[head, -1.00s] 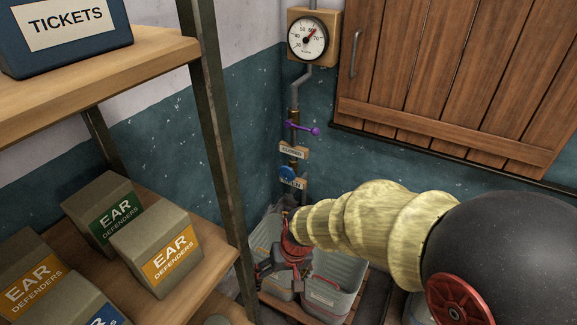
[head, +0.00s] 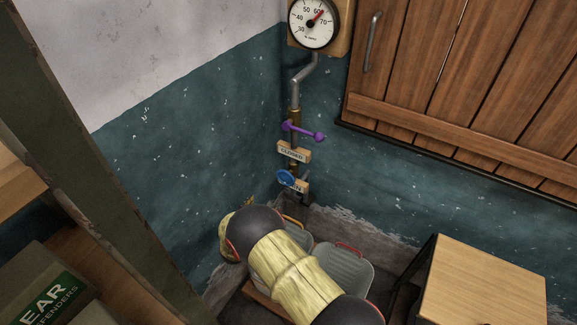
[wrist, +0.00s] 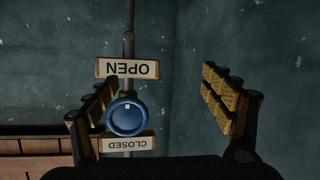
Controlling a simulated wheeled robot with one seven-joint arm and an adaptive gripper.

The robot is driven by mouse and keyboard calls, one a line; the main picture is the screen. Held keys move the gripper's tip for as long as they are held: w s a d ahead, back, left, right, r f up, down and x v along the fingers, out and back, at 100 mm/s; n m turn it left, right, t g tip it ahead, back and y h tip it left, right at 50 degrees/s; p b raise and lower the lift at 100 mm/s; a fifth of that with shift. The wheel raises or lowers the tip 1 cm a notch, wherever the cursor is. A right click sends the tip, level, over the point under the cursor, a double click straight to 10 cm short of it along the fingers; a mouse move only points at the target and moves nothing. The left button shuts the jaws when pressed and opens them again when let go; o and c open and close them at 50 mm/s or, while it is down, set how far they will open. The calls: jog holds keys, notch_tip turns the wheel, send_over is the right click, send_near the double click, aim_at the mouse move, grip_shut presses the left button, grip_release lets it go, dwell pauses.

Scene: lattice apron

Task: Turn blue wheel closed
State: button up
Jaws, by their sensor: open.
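The blue wheel (head: 286,178) is on the pipe in the corner, low on the wall, below a purple lever (head: 303,131). In the wrist view the blue wheel (wrist: 126,117) shows face-on with a small pale mark near its rim. It lies between an OPEN sign (wrist: 127,68) and a CLOSED sign (wrist: 127,142), both upside down there. My gripper (wrist: 165,105) is open and empty; its fingers stand on both sides of the view, with the wheel close to the left finger. I cannot tell whether they touch.
A round gauge (head: 314,22) sits above on the pipe. A wooden shutter (head: 450,90) is at the right and a wooden-topped stand (head: 483,285) at lower right. Grey bins (head: 342,268) stand below. A shelf post (head: 85,150) and an ear defenders box (head: 45,290) are at left.

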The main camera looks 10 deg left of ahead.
aim_at(284, 178)
jog(key=w+d+r+m+t+h, duration=0.1)
jog(key=d+r+t+h, duration=0.25)
jog(key=r, duration=0.55)
jog(key=shift+g, duration=0.45)
jog(key=x, duration=0.3)
jog(key=d+b+x, duration=0.1)
jog(key=x, duration=0.3)
jog(key=shift+s+a+f+b, duration=0.1)
jog(key=shift+s+f+b, duration=0.1)
jog(key=shift+b, duration=0.1)
jog(key=shift+x, duration=0.8)
jog(key=shift+r, duration=0.2)
jog(key=shift+c, duration=0.6)
jog(key=c, duration=1)
